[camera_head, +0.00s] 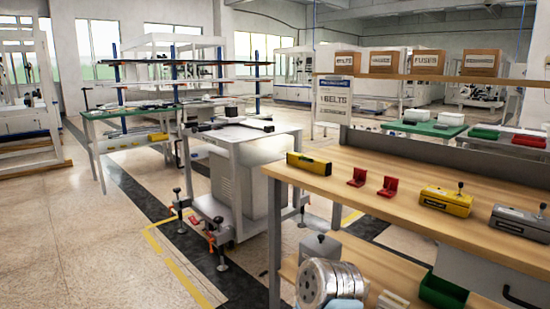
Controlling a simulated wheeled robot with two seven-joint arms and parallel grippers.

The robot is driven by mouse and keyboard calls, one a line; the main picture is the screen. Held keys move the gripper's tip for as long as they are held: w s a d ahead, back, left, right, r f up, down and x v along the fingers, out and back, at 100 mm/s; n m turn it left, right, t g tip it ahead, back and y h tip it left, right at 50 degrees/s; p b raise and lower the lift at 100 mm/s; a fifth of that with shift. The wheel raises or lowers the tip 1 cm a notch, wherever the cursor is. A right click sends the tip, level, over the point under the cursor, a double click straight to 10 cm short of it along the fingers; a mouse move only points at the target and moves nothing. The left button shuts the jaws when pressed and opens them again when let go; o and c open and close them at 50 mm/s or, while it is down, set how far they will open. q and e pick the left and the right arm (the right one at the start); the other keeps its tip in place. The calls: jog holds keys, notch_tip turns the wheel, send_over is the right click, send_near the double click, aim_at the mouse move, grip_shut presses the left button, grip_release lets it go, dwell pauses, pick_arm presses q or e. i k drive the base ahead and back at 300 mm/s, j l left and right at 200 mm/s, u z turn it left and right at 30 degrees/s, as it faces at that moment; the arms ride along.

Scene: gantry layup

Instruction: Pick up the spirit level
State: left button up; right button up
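A yellow bar with dark ends (309,163), which looks like the spirit level, lies near the left end of the wooden workbench (375,172). It stands on its long edge, close to the bench's far left corner, with nothing touching it. Another yellow bar (133,141) shows at the green-topped table at the left; it is too small to tell what it is. Neither of my grippers can be made out.
Two red parts (390,186), a yellow block with a knob (445,200) and a grey block (520,222) sit to the right on the bench. A green bin (442,290) is below. A white cart (240,160) stands left of the bench, with open floor between.

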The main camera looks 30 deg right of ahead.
aim_at(318, 166)
jog(key=i+z, duration=0.15)
jog(key=i, duration=0.45)
jog(key=i+j+z, duration=0.15)
jog(key=i, duration=0.45)
jog(key=i+j+z, duration=0.1)
jog(key=i+z, duration=0.2)
jog(key=z, duration=0.2)
jog(key=i+j+z, duration=0.25)
jog(key=z, duration=0.25)
jog(key=i+j+z, duration=0.25)
jog(key=j+z, duration=0.25)
jog(key=i+j+z, duration=0.2)
jog(key=z, duration=0.3)
jog(key=j, duration=0.1)
